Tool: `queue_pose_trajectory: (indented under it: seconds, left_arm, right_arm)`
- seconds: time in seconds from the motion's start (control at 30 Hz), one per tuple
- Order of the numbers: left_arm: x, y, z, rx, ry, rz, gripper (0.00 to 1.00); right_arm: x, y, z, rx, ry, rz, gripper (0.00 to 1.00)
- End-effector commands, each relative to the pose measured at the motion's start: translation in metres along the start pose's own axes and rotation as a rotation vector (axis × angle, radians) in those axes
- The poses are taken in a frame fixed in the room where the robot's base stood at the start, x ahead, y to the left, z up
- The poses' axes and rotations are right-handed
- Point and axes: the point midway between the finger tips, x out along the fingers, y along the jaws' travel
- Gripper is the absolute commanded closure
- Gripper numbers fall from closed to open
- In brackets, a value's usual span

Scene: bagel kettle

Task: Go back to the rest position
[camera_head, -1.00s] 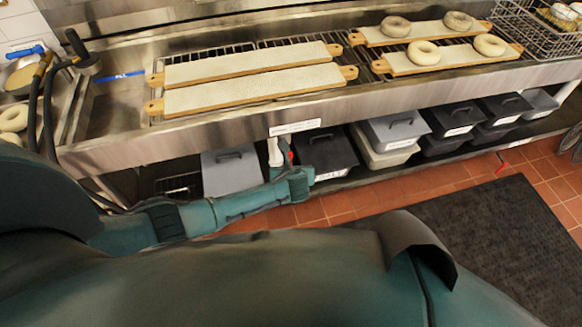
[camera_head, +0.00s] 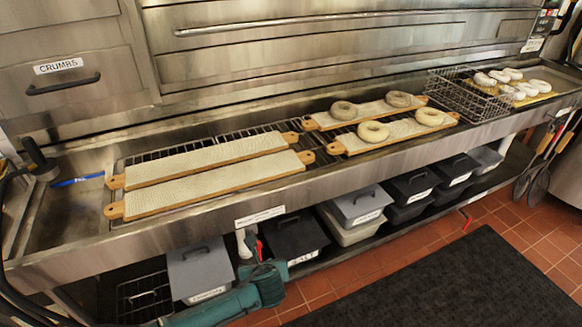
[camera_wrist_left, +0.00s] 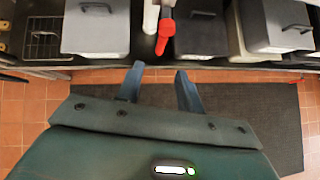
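My left arm (camera_head: 215,309) comes in from the bottom left in the head view and ends low, in front of the shelf under the counter. In the left wrist view my left gripper (camera_wrist_left: 158,72) has its two blue fingers apart with nothing between them. It points towards the lower shelf and its bins, above the floor and black mat. My right arm and right gripper are not in view.
On the counter (camera_head: 235,205) lie two empty boards (camera_head: 205,185) and two boards with bagels (camera_head: 373,131). A wire basket (camera_head: 470,93) stands further right. Lidded bins (camera_head: 295,237) fill the lower shelf. A black mat (camera_head: 440,290) covers the floor at right.

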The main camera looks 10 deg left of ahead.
Motion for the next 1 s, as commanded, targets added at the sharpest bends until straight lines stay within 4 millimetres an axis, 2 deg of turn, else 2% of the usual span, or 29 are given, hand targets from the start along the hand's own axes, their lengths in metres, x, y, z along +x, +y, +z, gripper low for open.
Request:
queue_pose_trajectory:
  seconds: [0.07, 0.17, 0.27, 0.37, 0.4, 0.5, 0.6, 0.8, 1.0]
  left_arm:
    - [-0.001, -0.001, -0.001, -0.010, 0.003, -0.002, 0.63]
    - [-0.012, -0.003, -0.012, -0.117, 0.041, -0.013, 0.63]
    - [-0.039, -0.005, -0.033, -0.396, 0.133, -0.019, 0.63]
    - [-0.078, 0.003, -0.054, -0.813, 0.260, 0.019, 0.63]
    - [-0.094, 0.011, -0.060, -0.998, 0.308, 0.050, 0.63]
    - [-0.129, 0.034, -0.067, -1.405, 0.393, 0.149, 0.63]
    - [-0.154, 0.057, -0.070, -1.703, 0.432, 0.245, 0.63]
    - [-0.192, 0.096, -0.070, -2.111, 0.442, 0.400, 0.63]
    - [-0.224, 0.130, -0.069, -2.413, 0.407, 0.532, 0.63]
  right_arm:
    - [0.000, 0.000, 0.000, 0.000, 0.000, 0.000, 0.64]
    - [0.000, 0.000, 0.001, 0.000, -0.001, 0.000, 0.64]
    - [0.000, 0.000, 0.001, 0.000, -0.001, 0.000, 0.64]
    - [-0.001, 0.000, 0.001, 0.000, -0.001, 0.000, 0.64]
    - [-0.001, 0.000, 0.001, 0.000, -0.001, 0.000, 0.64]
    - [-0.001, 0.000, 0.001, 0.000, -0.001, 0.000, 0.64]
    - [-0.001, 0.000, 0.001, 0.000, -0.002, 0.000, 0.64]
    - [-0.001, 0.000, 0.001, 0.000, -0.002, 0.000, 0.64]
    - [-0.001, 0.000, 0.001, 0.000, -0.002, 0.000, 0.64]
